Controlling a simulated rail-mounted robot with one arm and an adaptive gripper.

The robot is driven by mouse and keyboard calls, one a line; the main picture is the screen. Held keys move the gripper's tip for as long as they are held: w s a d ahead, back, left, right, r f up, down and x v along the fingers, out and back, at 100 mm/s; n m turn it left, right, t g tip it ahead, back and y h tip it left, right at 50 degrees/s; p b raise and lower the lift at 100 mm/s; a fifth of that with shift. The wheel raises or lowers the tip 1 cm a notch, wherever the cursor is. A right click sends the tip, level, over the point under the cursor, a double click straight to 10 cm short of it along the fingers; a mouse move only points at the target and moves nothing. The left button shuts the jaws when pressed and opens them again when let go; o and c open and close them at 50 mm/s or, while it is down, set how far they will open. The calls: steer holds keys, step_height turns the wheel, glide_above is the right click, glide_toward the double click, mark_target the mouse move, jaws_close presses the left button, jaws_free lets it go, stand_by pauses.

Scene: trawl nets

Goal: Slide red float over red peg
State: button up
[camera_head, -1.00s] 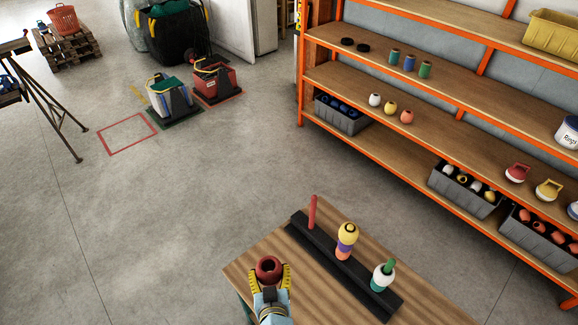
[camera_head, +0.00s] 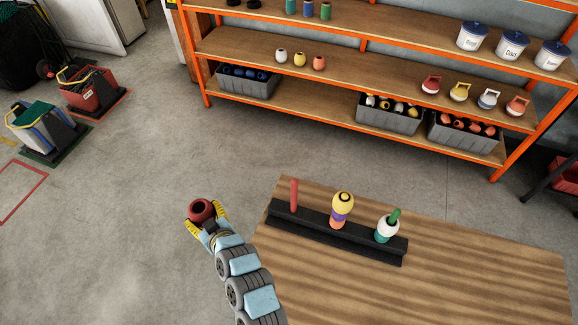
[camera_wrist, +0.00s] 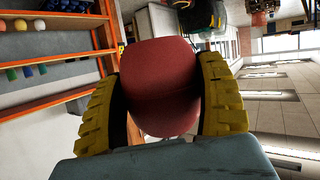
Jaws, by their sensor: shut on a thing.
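My gripper (camera_head: 205,220) is shut on the red float (camera_head: 201,208), a dark red ring with a hole facing up. The wrist view shows the float (camera_wrist: 160,88) large between the two yellow fingers. The red peg (camera_head: 294,194) stands upright and bare at the left end of a black rack (camera_head: 345,241) on the wooden table. The float is held in the air beyond the table's left edge, left of the red peg and apart from it.
The rack's middle peg carries a yellow float (camera_head: 343,201) above purple and orange pieces. The right green peg (camera_head: 395,215) carries a white float (camera_head: 387,230). The table's front (camera_head: 420,295) is bare. An orange shelf (camera_head: 330,80) with bins and floats stands behind, across open floor.

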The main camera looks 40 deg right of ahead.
steer(key=w+d+f+m+h+b, duration=0.1)
steer(key=d+f+m+h+b, duration=0.1)
steer(key=d, duration=1.5)
steer(key=m+h+b, duration=0.2)
glide_above(296, 184)
steer(key=shift+w+d+r+g, duration=0.15)
steer(key=shift+w+g, duration=0.2)
steer(key=shift+g, duration=0.05)
steer(key=shift+f+b, duration=0.8)
steer(key=shift+f, duration=1.5)
steer(key=shift+f+b, duration=3.15)
steer(key=shift+b, duration=0.05)
steer(key=o, duration=1.3)
steer(key=shift+c, duration=0.2)
steer(key=shift+s, duration=0.1)
